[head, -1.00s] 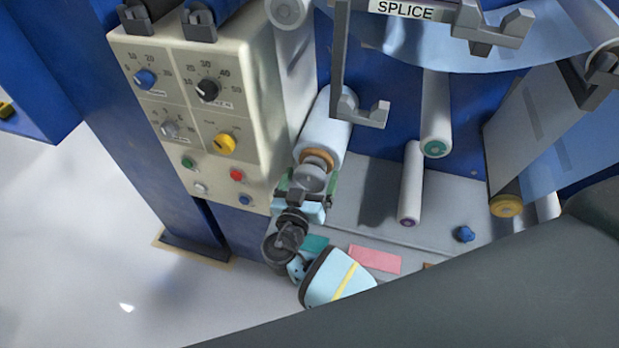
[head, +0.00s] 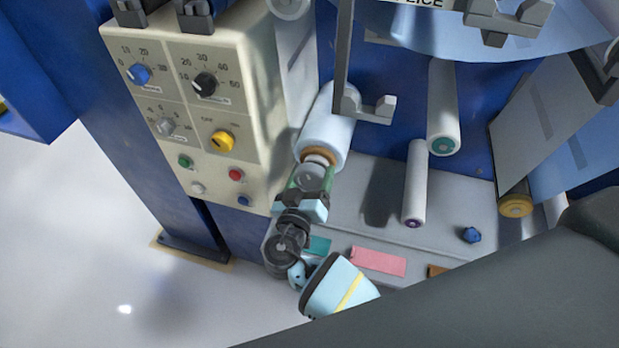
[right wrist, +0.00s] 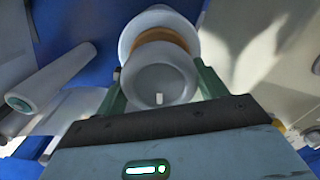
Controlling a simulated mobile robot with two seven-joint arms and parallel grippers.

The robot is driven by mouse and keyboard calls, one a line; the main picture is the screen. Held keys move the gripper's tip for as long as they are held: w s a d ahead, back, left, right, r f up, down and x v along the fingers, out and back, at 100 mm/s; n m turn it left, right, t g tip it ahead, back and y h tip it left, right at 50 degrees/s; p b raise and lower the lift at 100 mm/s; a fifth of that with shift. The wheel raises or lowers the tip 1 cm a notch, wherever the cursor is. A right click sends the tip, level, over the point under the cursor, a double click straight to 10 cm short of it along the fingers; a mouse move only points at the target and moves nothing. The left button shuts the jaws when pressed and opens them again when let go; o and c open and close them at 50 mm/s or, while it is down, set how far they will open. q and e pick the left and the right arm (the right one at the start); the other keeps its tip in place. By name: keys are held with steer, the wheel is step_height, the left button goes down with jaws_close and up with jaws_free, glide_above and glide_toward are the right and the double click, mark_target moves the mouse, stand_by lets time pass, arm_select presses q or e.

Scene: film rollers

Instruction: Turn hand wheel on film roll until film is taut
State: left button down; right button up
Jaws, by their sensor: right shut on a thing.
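My right gripper (head: 309,184) is shut on the hand wheel. In the right wrist view the round wheel (right wrist: 160,84) lies between the green fingers (right wrist: 161,90), with the film roll (right wrist: 158,22) behind it. A sheet of film (head: 490,35) hangs in a curve at the upper right. My left gripper is not in view.
A cream control panel (head: 185,105) with knobs and buttons stands left of the roll. White rollers (head: 415,185) stick out to the right. A grey bracket (head: 345,80) hangs close above the roll. Pink (head: 378,261) and teal pieces and a blue knob (head: 472,235) lie on the grey ledge.

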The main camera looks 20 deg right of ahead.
steer(key=n, duration=0.2)
steer(key=shift+n, duration=0.4)
steer(key=n, duration=0.2)
steer(key=shift+n, duration=1)
steer(key=o, duration=0.9)
steer(key=shift+o, duration=0.4)
steer(key=shift+f, duration=0.1)
